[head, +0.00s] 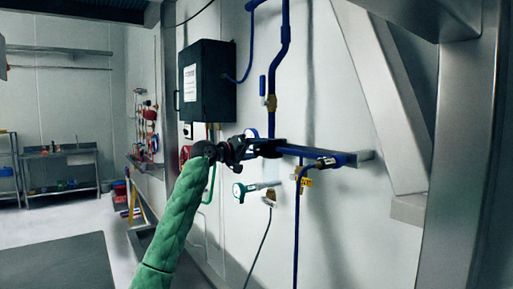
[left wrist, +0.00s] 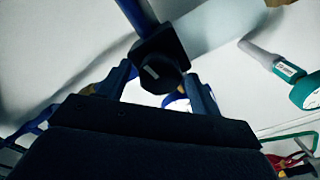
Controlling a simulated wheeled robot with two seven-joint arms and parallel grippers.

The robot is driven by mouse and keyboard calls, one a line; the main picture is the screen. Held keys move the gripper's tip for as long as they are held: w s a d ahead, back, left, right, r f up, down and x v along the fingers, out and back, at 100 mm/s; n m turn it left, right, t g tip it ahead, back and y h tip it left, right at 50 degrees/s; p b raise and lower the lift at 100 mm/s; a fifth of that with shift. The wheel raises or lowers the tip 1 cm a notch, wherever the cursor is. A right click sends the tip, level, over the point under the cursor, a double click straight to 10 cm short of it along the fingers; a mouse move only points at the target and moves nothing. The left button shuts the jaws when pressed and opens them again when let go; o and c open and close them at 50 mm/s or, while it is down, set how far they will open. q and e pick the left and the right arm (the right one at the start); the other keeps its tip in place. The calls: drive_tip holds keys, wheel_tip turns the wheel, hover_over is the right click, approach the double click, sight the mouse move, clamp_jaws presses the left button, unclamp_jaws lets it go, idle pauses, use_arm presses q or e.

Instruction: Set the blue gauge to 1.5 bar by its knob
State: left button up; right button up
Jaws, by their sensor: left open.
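My left gripper (head: 276,148) reaches in from the left to the blue pipework on the wall. It is open, with a finger on each side of a black knob (left wrist: 163,62) in the left wrist view. The knob has a short white mark and sits at the end of a blue pipe. I cannot tell whether the fingers touch it. The blue gauge (head: 251,133) is mostly hidden behind the gripper; a bit of its blue rim and white face (left wrist: 178,102) shows between the fingers in the left wrist view. Its reading cannot be made out. My right gripper is out of view.
A green gauge (head: 239,192) sits just below the gripper. A black wall box (head: 207,82) is up to the left. A blue-handled valve (head: 264,90) is above, and a blue pipe fitting (head: 328,162) lies to the right. A slanted steel beam (head: 375,90) stands further right.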

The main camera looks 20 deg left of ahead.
use_arm(q)
drive_tip(key=shift+w+d, duration=0.2)
drive_tip(key=shift+d, duration=0.05)
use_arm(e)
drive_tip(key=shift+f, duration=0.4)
use_arm(q)
drive_tip(key=shift+c, duration=0.2)
drive_tip(key=c, duration=0.9)
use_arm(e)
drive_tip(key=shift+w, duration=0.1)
